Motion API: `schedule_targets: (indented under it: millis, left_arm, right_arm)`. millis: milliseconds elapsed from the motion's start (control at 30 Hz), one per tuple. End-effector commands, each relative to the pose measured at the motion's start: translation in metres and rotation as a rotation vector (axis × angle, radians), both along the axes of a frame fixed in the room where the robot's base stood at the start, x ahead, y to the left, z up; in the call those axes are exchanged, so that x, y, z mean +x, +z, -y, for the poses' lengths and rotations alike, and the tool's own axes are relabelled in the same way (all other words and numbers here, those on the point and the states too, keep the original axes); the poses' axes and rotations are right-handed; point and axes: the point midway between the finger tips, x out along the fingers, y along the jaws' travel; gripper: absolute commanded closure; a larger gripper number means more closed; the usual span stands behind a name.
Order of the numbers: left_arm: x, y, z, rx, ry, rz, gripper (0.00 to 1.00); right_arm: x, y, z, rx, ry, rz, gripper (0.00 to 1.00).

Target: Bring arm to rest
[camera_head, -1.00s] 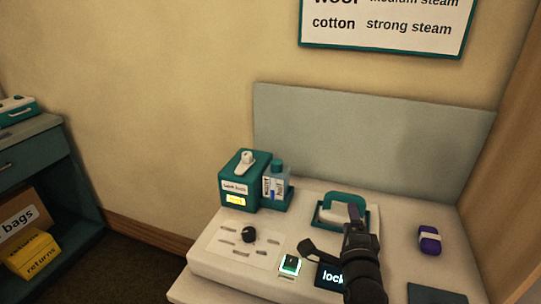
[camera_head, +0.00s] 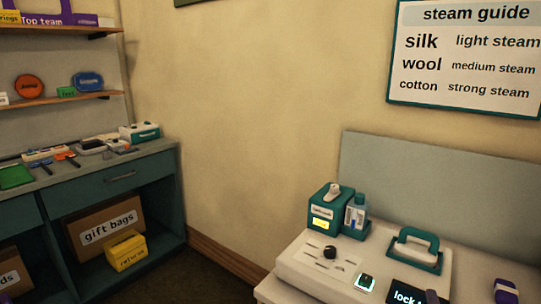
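Only a dark tip, apparently of my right gripper (camera_head: 432,298), shows at the bottom edge, low in front of the lit "lock" display (camera_head: 405,292). The rest of it is cut off, so I cannot tell whether it is open or shut. I cannot make out my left gripper. The steam station (camera_head: 300,270) is a pale panel with a black knob (camera_head: 330,252) and a lit green-edged switch (camera_head: 365,282). A teal-handled iron (camera_head: 414,247) stands at its back right.
A teal box (camera_head: 322,222) with a yellow lit label and a bottle (camera_head: 356,215) stand behind the panel. A purple item (camera_head: 505,291) lies at right. A teal cabinet (camera_head: 110,180) with goods on top is at left. Wall and floor between are clear.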

Motion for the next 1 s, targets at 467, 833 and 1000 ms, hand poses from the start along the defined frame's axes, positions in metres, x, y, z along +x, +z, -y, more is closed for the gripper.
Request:
schedule_targets:
  millis: [467, 833, 1000]
  left_arm:
    - [0.012, -0.001, 0.005, -0.008, 0.002, 0.021, 0.41]
    - [0.003, 0.000, -0.002, 0.004, -0.002, 0.006, 0.41]
    - [0.002, 0.000, -0.003, 0.006, -0.002, 0.002, 0.41]
  right_arm:
    - [-0.060, -0.062, -0.070, -0.507, 0.397, -0.663, 0.30]
    - [-0.175, -0.101, -0.136, -0.980, 1.039, -1.139, 0.30]
    - [-0.236, -0.103, -0.157, -1.152, 1.397, -1.253, 0.30]
